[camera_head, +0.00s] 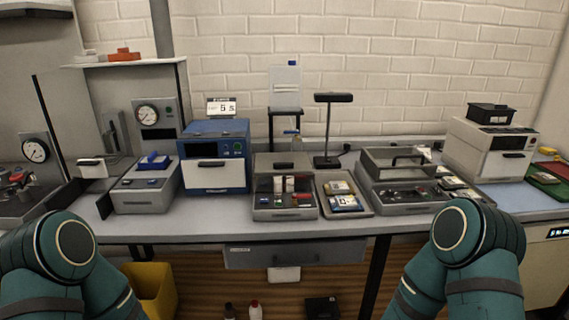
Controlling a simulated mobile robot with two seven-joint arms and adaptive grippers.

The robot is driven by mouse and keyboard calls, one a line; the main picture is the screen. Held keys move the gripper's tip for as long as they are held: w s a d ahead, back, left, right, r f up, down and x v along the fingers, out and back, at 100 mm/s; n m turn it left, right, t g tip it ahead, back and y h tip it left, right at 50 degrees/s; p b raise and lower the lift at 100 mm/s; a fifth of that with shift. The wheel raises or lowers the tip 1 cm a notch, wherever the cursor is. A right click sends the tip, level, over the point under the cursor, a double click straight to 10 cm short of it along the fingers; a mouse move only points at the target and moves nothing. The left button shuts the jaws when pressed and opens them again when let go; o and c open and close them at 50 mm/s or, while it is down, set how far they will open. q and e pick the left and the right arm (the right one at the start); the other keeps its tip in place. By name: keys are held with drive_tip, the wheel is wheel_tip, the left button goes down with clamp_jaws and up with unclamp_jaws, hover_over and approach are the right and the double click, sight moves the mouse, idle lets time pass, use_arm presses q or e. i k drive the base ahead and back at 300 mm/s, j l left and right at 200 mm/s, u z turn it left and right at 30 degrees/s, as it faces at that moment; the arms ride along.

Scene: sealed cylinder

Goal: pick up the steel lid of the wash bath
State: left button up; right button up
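A grey steel lid (383,161) with a dark bar handle sits at the back of a wide grey bath-like unit (376,203) on the bench, right of centre. I cannot read any label naming this unit as the wash bath. A second grey box (283,214) left of it has a dark knob on top and small red, white and blue items in its open front. Only my teal arm links show at the lower left and lower right. Neither gripper is in the picture.
A tray of packets (346,209) lies between the two grey units. A blue machine (214,160) stands left, a white machine (489,150) right. A thin dark stand (328,130) rises behind. The bench's front strip (220,229) is mostly clear.

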sight(282, 159)
drive_tip(key=i+j+z, duration=0.25)
drive_tip(key=i+j, duration=0.6)
